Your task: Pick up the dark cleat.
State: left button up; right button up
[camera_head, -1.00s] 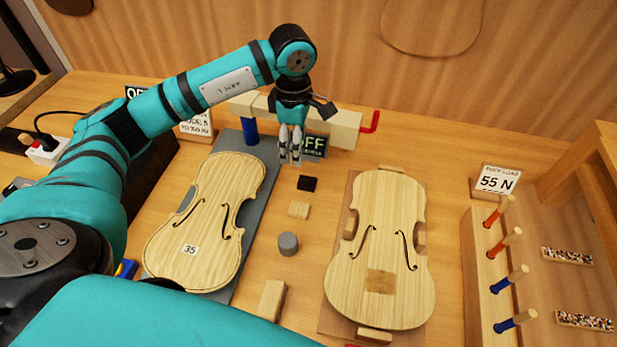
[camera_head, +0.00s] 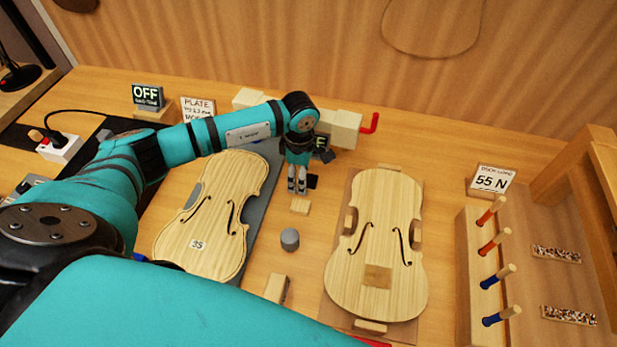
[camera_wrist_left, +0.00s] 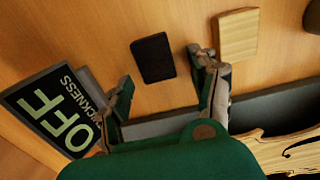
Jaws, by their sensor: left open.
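The dark cleat (camera_head: 313,181) is a small black block lying on the bench between the two violin plates. In the head view my left gripper (camera_head: 297,190) partly hides it and points down just to its left. In the left wrist view the cleat (camera_wrist_left: 153,58) lies flat beyond the fingertips, in line with the gap between them. My left gripper (camera_wrist_left: 165,75) is open and empty, and no contact with the cleat shows. My right gripper is not in view.
A violin plate marked 35 (camera_head: 215,215) lies left; another plate (camera_head: 375,250) lies right. A wooden clamp block (camera_head: 345,128) and an OFF display (camera_wrist_left: 55,110) stand near.

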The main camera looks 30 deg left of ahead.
pick_arm(q)
jog(key=shift+c, duration=0.2)
jog(key=c, duration=0.8)
